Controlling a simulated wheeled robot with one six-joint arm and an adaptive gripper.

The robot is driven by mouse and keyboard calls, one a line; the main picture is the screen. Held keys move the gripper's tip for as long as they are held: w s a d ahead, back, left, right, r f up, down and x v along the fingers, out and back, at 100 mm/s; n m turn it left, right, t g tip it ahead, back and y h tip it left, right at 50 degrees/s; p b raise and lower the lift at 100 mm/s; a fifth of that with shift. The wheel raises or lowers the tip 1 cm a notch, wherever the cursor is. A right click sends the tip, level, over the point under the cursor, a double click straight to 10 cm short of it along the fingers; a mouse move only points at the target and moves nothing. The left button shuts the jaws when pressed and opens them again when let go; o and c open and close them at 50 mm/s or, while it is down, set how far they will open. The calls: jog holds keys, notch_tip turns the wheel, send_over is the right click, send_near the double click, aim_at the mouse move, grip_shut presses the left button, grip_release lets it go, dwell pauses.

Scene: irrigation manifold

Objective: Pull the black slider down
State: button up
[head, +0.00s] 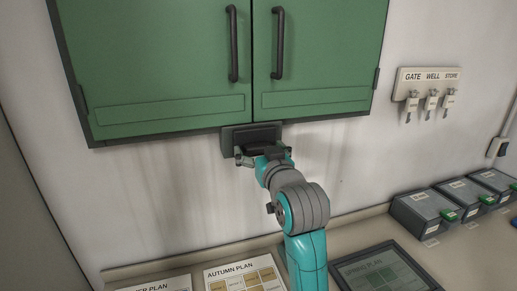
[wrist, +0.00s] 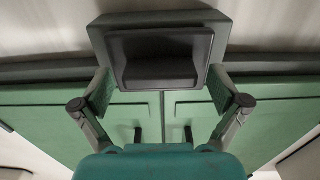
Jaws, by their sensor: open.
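The black slider (head: 254,136) sits in a dark grey housing (head: 229,141) at the bottom edge of the green cabinet, under the gap between its doors. In the wrist view the slider (wrist: 155,62) is a dark block inside the housing (wrist: 222,27). My gripper (head: 264,154) is at the slider, its fingers spread. In the wrist view one finger of my gripper (wrist: 160,88) is on each side of the slider. Whether either finger touches the slider or housing, I cannot tell. My wrist hides part of the slider's lower side in the head view.
The green cabinet (head: 155,50) with two black handles hangs above. A key rack (head: 430,75) is on the wall at right. Several grey boxes (head: 425,208) and plan boards (head: 380,272) lie on the counter below. The wall under the housing is bare.

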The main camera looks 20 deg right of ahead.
jog(key=s, duration=1.1)
jog(key=shift+s, duration=0.15)
jog(key=s+f+g, duration=0.1)
jog(key=s+f, duration=0.4)
jog(key=f, duration=0.4)
jog(key=s+f, duration=0.4)
jog(key=f, duration=0.5)
jog(key=s+f+g, duration=0.1)
jog(key=s+f, duration=0.4)
jog(key=f, duration=0.4)
jog(key=s+f, duration=0.4)
jog(key=s, duration=1)
jog(key=s+f+g, duration=0.1)
jog(key=s+f, duration=0.3)
jog(key=s, duration=1)
jog(key=shift+s, duration=0.2)
